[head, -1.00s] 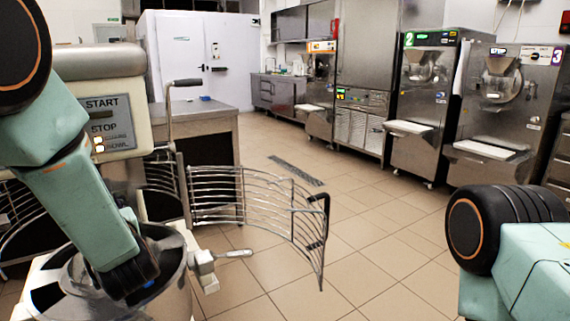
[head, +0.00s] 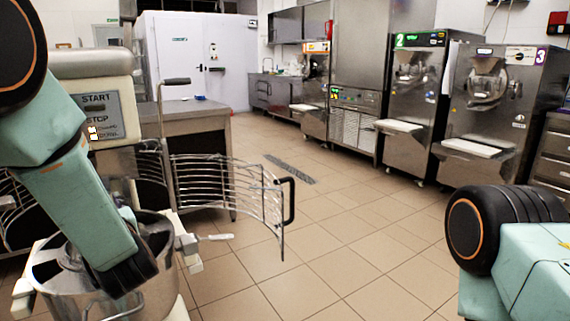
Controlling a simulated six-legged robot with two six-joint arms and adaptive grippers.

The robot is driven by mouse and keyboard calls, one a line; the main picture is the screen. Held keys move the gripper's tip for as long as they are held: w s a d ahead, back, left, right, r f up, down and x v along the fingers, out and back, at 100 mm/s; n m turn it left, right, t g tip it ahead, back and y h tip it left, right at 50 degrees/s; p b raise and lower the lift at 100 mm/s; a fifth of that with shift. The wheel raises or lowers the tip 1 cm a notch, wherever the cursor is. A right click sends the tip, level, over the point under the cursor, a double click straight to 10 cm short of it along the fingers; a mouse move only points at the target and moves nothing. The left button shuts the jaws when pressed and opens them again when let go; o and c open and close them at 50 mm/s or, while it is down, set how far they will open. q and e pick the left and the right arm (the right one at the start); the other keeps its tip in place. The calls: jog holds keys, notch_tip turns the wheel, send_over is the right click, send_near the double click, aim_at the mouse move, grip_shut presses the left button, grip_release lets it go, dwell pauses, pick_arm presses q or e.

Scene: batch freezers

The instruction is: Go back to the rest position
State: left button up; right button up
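My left arm comes in from the left and reaches down in front of the mixer. Its dark end, at my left gripper (head: 128,280), overlaps the steel mixing bowl (head: 160,278) in the picture. The fingers cannot be made out, and I cannot tell whether the gripper touches the bowl. My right arm shows only as a black joint and teal link at the lower right; its gripper is outside the picture. The mixer (head: 88,66) stands at the left with a START/STOP panel (head: 95,117). Its wire guard (head: 215,180) is swung out to the right.
A steel table (head: 195,106) stands behind the mixer. Batch freezers numbered 2 (head: 412,110) and 3 (head: 492,125) line the right wall, with drawers (head: 554,150) at the far right. A white cold-room door (head: 222,60) is at the back. The tiled floor (head: 340,235) between is clear.

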pick_arm(q)
jog(key=s+d+f+m+g+h, duration=0.2)
jog(key=s+d+f+m+h, duration=0.15)
jog(key=f+m, duration=0.6)
jog(key=s+d+f+m+g+h, duration=0.1)
jog(key=s+d+f+m+h, duration=0.4)
jog(key=m, duration=0.8)
jog(key=s+d+f+m+g+h, duration=0.1)
jog(key=s+f+m+g, duration=0.15)
jog(key=f+m, duration=0.8)
jog(key=s+d+f+m+g, duration=0.1)
jog(key=s+f+m+g, duration=0.1)
jog(key=s, duration=0.8)
jog(key=s+d+f+m+g+h, duration=0.1)
jog(key=s+f+m, duration=0.4)
jog(key=s, duration=0.5)
jog(key=s+d+f+m+g+h, duration=0.1)
jog(key=s+f+g, duration=0.4)
jog(key=s, duration=0.5)
jog(key=d+m, duration=0.1)
jog(key=m, duration=0.1)
jog(key=shift+d+m+p, duration=0.3)
jog(key=shift+f, duration=0.1)
